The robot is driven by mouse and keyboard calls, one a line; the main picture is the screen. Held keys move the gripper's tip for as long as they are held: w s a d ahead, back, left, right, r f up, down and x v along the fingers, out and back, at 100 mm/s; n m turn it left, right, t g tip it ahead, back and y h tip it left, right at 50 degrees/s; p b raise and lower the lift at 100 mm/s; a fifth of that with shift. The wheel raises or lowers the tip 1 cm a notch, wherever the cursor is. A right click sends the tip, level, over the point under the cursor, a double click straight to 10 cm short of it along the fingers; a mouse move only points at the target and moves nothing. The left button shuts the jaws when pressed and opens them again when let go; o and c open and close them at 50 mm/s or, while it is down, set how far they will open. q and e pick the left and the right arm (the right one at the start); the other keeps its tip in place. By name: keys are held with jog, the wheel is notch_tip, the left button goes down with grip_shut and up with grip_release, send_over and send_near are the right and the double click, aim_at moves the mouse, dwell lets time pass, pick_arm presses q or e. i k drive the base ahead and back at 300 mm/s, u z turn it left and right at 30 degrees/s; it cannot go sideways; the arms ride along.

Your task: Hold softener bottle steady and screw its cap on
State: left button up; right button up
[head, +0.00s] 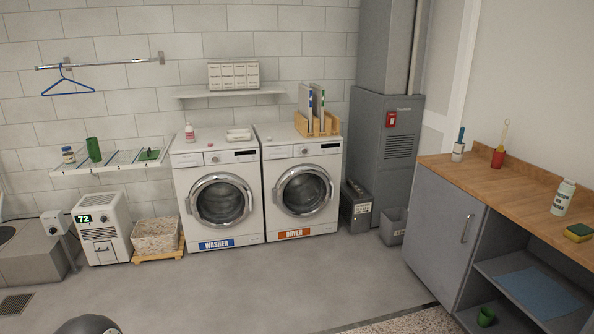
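I cannot make out a separate cap or tell whether one is on this bottle. Neither of my grippers is in view.
The dryer (303,150) stands right of the washer, with a wooden rack (317,126) on top. A white folded item (239,134) lies on the washer. A wooden counter (500,190) is at the right. The floor in front of the machines is clear.

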aim_at(188, 129)
jog(key=i, duration=1.4)
jog(key=u, duration=0.5)
jog(key=i, duration=1.4)
jog(key=u, duration=0.5)
jog(key=i, duration=0.55)
jog(key=u, duration=0.15)
